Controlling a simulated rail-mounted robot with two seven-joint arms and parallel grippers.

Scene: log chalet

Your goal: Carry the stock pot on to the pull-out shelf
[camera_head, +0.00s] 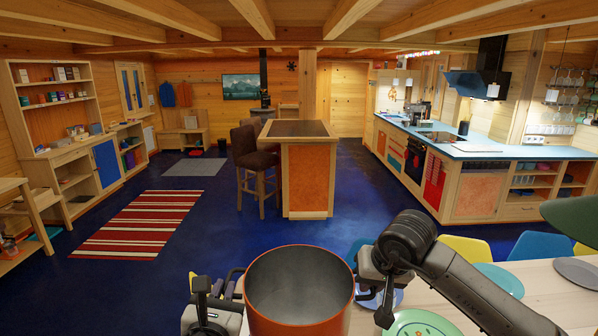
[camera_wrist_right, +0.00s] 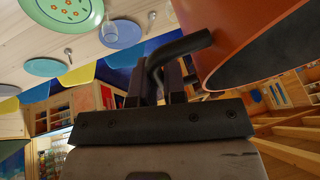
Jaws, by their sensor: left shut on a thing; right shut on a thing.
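The stock pot (camera_head: 298,318) is orange-red with a dark grey inside and looks empty. It is upright at the bottom middle of the head view, in front of me. My left gripper (camera_head: 232,284) is at its left side, shut on that side's handle. My right gripper (camera_head: 370,288) is at its right side, shut on the dark bent handle, which shows clearly in the right wrist view (camera_wrist_right: 178,46). The pot's orange wall also shows there (camera_wrist_right: 225,50). The pot's underside is hidden. I cannot tell for certain which piece is the pull-out shelf.
A pale table with plates (camera_head: 497,279) and coloured chairs (camera_head: 467,250) stands close at right. A kitchen island (camera_head: 306,180) with stools stands ahead. A blue-topped counter (camera_head: 470,150) runs along the right, cabinets (camera_head: 75,180) along the left. The blue floor between is mostly clear, with a striped rug (camera_head: 140,222).

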